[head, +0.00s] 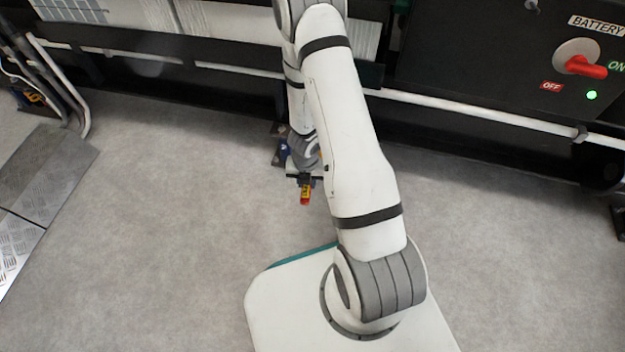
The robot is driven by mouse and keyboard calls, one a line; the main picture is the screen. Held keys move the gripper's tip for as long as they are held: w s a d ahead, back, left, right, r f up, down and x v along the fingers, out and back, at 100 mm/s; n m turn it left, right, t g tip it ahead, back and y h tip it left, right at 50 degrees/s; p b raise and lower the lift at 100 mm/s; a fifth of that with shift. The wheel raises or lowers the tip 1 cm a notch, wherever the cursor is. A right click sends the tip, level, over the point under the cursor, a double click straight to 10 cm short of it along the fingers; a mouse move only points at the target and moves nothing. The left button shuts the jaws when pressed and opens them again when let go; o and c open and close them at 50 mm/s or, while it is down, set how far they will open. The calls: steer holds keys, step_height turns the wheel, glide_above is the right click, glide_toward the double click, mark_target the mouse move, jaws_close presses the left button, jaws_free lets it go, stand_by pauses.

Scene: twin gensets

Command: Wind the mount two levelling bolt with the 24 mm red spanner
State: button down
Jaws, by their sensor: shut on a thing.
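My gripper (305,179) is low near the floor, beside the dark base rail of the genset, and is mostly hidden behind my own arm. It is shut on the red spanner (305,196), whose short red end with a yellow band sticks out below the jaws toward me. The rest of the spanner is hidden. A mount (281,156) with dark and blue parts shows just left of my wrist at the rail. Its levelling bolt cannot be made out, and I cannot tell whether the spanner is on it.
A black panel (480,60) with a red battery switch (586,67) and a green light stands at the upper right. A white pipe (480,113) runs along the rail. Metal plates (40,185) lie at the left. The grey floor (150,240) between is clear.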

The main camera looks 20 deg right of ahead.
steer(key=shift+w+a+m+p, duration=0.45)
steer(key=shift+a+p, duration=0.3)
steer(key=shift+w+a+m+p, duration=0.4)
steer(key=shift+a+m+p, duration=0.05)
steer(key=shift+a+p, duration=0.3)
steer(key=shift+w+a+m+p, duration=0.9)
steer(key=shift+w+a+p, duration=0.3)
steer(key=shift+p, duration=1.45)
steer(key=shift+s, duration=0.1)
